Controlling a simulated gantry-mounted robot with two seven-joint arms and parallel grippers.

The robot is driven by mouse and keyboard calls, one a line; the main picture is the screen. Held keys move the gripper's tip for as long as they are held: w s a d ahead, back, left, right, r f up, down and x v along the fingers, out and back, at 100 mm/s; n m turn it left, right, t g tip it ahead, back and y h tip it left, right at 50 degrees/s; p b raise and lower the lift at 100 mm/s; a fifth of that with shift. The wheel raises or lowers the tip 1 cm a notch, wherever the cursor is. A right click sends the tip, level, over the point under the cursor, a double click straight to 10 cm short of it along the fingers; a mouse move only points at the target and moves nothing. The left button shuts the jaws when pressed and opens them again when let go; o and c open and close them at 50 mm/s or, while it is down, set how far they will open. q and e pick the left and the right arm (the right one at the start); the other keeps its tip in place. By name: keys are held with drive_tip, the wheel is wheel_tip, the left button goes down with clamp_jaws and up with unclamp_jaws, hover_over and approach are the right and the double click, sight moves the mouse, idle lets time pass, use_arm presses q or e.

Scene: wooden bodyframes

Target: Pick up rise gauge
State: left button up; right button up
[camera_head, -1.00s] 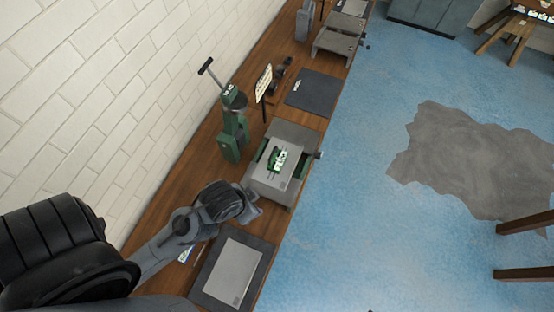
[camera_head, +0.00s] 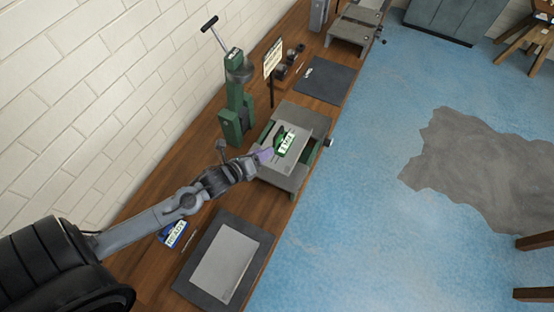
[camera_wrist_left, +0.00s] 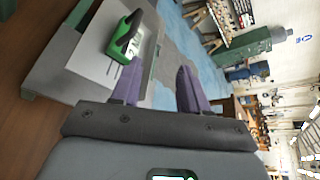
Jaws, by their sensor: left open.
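The rise gauge appears to be the small green device with a white display (camera_head: 286,143), lying on a grey plate on the bench fixture (camera_head: 305,121). It also shows in the left wrist view (camera_wrist_left: 127,37), just beyond the left finger and to the left. My left gripper (camera_head: 266,155) is beside the green device in the head view, on its left, with purple fingertips close to it. In the left wrist view the two purple fingers (camera_wrist_left: 158,85) stand apart with nothing between them. My right gripper is not in view.
A green arbor-type press (camera_head: 236,95) stands behind the fixture by the white brick wall. A dark mat with a grey plate (camera_head: 222,262) and a blue labelled box (camera_head: 172,233) lie nearer. Another dark mat (camera_head: 324,79) lies farther along the bench.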

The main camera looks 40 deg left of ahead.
use_arm(q)
drive_tip(key=m+b, duration=0.1)
drive_tip(key=b, duration=0.3)
approach(278, 132)
drive_tip(key=s+f, duration=0.1)
drive_tip(key=s, duration=0.1)
drive_tip(key=shift+r+x, duration=0.15)
drive_tip(key=shift+x, duration=1.75)
drive_tip(key=shift+r+x, duration=0.15)
drive_tip(key=shift+x, duration=1.8)
drive_tip(key=shift+r+x, duration=0.2)
drive_tip(key=shift+x, duration=1.7)
drive_tip(key=shift+w, duration=0.15)
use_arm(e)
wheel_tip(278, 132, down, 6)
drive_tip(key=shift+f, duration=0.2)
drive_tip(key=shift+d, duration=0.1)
use_arm(q)
clamp_jaws()
drive_tip(key=shift+t, duration=0.3)
